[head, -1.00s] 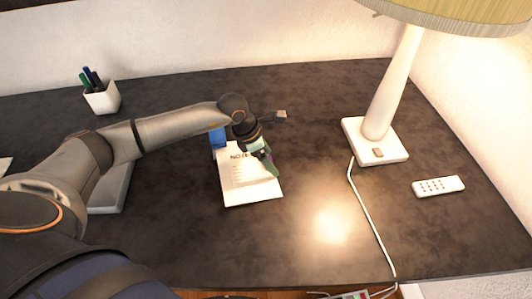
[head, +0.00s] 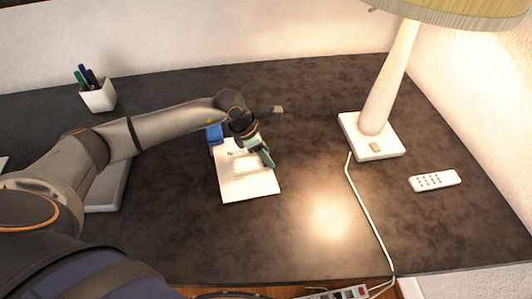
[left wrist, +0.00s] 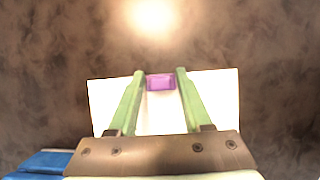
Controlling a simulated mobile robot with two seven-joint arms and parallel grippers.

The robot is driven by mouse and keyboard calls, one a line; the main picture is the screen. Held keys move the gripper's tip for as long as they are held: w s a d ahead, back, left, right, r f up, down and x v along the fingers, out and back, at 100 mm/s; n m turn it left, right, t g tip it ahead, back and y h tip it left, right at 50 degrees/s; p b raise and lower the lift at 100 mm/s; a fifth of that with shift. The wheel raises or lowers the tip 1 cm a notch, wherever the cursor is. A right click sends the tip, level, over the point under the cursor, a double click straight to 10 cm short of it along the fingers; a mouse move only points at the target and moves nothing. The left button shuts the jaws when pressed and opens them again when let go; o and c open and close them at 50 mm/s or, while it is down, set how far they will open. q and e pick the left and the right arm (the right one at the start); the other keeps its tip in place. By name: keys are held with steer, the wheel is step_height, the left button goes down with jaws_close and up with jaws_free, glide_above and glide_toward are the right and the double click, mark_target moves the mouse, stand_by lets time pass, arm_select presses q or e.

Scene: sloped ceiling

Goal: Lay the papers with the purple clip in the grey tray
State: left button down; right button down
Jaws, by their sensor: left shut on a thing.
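White papers with printed text (head: 240,184) lie on the dark desk, mid-view. A purple clip (left wrist: 160,82) sits at the papers' edge in the left wrist view, between the green fingers; I cannot make it out in the head view. My left gripper (head: 267,161) is over the papers' right edge, shut on the clipped papers. It also shows in the left wrist view (left wrist: 160,72). A grey, flat-edged thing, seemingly the grey tray (head: 112,195), is at the left, mostly hidden behind my left arm. My right gripper is not in view.
A blue object (head: 214,134) stands by the papers' far left corner. A white pen cup (head: 99,97), a lamp base (head: 372,138) with a white cord, and a remote (head: 434,181) are on the desk. The desk's front middle is clear.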

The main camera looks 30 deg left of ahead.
arm_select(q)
steer(key=shift+s+d+p, duration=0.5)
steer(key=shift+s+d, duration=0.2)
steer(key=shift+s, duration=0.1)
steer(key=shift+s+d+p, duration=0.75)
steer(key=shift+s+d, duration=0.95)
steer(key=shift+s, duration=0.1)
steer(key=shift+c, duration=1.3)
jaws_free()
steer(key=b+v, duration=0.1)
steer(key=v, duration=1.1)
steer(key=shift+r, duration=0.3)
